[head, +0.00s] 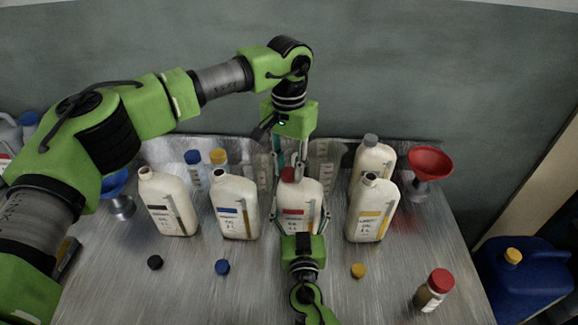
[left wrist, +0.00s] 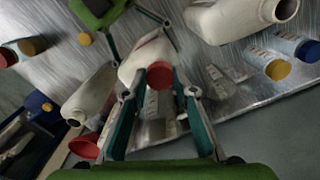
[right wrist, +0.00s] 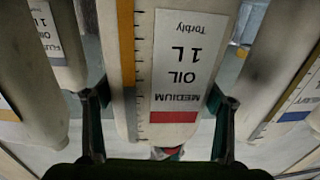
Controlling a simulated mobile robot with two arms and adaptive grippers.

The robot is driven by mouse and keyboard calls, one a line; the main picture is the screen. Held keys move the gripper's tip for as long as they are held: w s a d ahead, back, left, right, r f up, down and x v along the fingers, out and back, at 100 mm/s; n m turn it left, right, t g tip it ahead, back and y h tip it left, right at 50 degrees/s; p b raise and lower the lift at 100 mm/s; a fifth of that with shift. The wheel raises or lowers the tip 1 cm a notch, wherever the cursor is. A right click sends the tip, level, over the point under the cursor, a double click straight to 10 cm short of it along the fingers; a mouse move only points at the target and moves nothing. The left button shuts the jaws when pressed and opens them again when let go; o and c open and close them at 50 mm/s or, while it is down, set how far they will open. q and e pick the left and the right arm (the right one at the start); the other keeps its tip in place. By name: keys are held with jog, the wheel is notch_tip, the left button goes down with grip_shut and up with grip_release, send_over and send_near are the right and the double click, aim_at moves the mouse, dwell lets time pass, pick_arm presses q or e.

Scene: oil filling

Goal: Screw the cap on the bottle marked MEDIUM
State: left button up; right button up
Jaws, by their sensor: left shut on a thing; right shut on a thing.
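The cream bottle marked MEDIUM (head: 313,193), with a red-striped label, stands upright on the metal table; its label fills the middle of the right wrist view (right wrist: 183,60). The red cap (head: 288,174) is at its mouth and also shows in the left wrist view (left wrist: 160,76). My left gripper (head: 290,165) comes down from above and is shut on the red cap, its fingers (left wrist: 159,92) on either side of it. My right gripper (head: 298,217) is shut on the bottle's body from the front, one finger on each side (right wrist: 160,104). The neck and thread are hidden.
Open bottles with black (head: 165,205), blue (head: 235,207) and yellow (head: 372,210) labels stand beside it. Loose black (head: 155,262), blue (head: 222,267) and yellow (head: 358,270) caps lie in front. A red funnel (head: 430,165) and a red-capped jar (head: 433,290) are at right.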

pick_arm(q)
jog(key=shift+m, duration=0.6)
jog(key=o, duration=0.6)
jog(key=shift+r, duration=2.3)
jog(key=shift+c, duration=0.3)
